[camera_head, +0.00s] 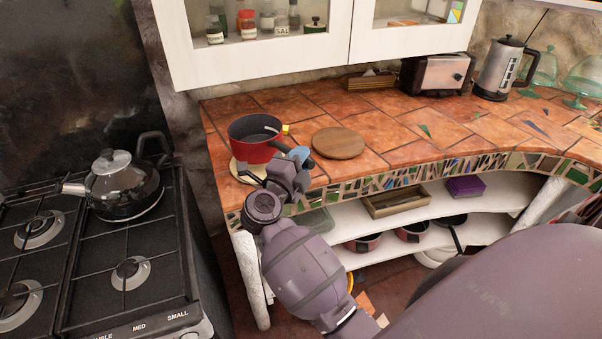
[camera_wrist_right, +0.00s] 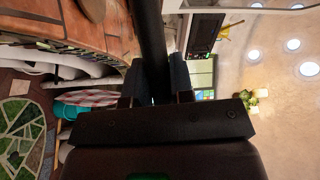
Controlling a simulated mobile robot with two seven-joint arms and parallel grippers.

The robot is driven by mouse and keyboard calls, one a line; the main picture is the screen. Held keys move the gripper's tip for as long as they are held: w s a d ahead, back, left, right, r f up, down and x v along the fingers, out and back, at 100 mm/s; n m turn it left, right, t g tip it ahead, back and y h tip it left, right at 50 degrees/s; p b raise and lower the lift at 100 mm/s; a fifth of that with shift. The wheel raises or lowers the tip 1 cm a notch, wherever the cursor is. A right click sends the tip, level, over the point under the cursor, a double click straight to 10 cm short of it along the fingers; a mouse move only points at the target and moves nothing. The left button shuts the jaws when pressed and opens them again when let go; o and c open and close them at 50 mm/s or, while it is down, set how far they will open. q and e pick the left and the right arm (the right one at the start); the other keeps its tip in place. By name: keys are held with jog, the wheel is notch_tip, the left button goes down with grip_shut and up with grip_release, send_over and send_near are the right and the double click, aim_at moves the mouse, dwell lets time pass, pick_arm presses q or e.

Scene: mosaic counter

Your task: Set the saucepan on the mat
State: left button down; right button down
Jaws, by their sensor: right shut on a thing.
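The red saucepan (camera_head: 252,150) is upright at the left end of the tiled counter. A pale round mat (camera_head: 242,174) shows under and in front of it; I cannot tell whether the pan's base touches it. A brown round wooden board (camera_head: 338,143) lies bare to the right of the pan. My right gripper (camera_head: 298,156) is shut on the saucepan's dark handle, which also runs between the fingers (camera_wrist_right: 155,80) in the right wrist view as a dark bar (camera_wrist_right: 151,35). The gripper and wrist hide part of the pan and mat. My left gripper is not in view.
A stove with a kettle (camera_head: 122,185) stands left, across a gap. A toaster (camera_head: 437,74) and an electric jug (camera_head: 499,69) stand at the back right. Wall cabinets (camera_head: 265,50) hang above. Shelves below hold a wooden tray (camera_head: 397,201) and pans. The counter's middle is clear.

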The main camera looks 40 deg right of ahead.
jog(key=shift+f, duration=1.85)
jog(key=shift+f+b, duration=0.15)
jog(key=shift+b, duration=0.15)
jog(key=c, duration=1)
grip_release()
